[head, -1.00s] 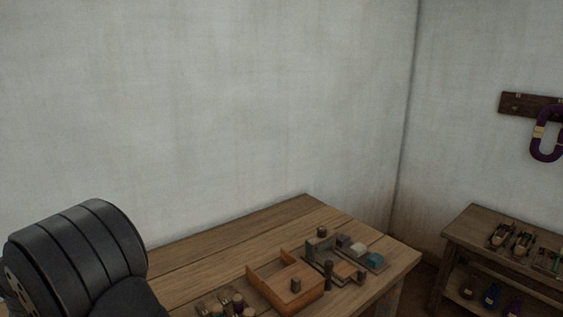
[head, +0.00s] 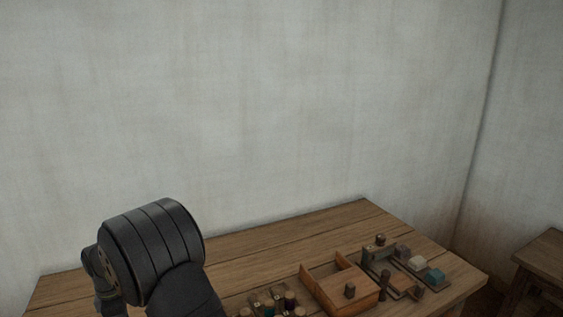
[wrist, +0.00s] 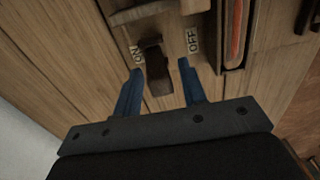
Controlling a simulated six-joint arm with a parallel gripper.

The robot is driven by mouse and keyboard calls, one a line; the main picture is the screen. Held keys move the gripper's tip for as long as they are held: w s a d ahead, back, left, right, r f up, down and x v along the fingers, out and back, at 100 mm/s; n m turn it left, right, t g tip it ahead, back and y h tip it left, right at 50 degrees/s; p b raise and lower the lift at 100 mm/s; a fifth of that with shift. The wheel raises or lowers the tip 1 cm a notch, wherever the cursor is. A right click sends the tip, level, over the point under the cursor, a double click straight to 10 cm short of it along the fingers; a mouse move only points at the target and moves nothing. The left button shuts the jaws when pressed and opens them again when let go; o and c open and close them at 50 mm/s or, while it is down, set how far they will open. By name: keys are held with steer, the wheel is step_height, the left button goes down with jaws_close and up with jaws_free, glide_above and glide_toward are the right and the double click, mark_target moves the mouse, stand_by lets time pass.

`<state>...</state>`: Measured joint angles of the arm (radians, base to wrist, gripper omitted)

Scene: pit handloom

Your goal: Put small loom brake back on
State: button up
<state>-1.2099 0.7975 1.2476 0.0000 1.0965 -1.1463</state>
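A dark wooden brake lever (wrist: 153,60) shows in the wrist view, between a pale ON label (wrist: 137,55) on the left and a pale OFF label (wrist: 193,40) on the right. It lies closer to the ON label. My gripper (wrist: 159,68) has two blue fingers spread apart, with the lever's end between or just beyond their tips. I see a gap on both sides of the lever; whether the fingers are level with it I cannot tell. The gripper is hidden in the head view.
A wooden table (head: 285,240) carries an open wooden box (head: 340,290), small blocks and several spools. A second table (head: 545,255) stands at the right. A plain wall rises behind. In the wrist view, a slot with an orange-red edge (wrist: 234,35) lies right of the OFF label.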

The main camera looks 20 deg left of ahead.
steer(key=shift+f, duration=0.2)
steer(key=shift+w+a, duration=0.4)
stand_by(0.9)
steer(key=shift+o, duration=0.8)
steer(key=shift+r, duration=3.3)
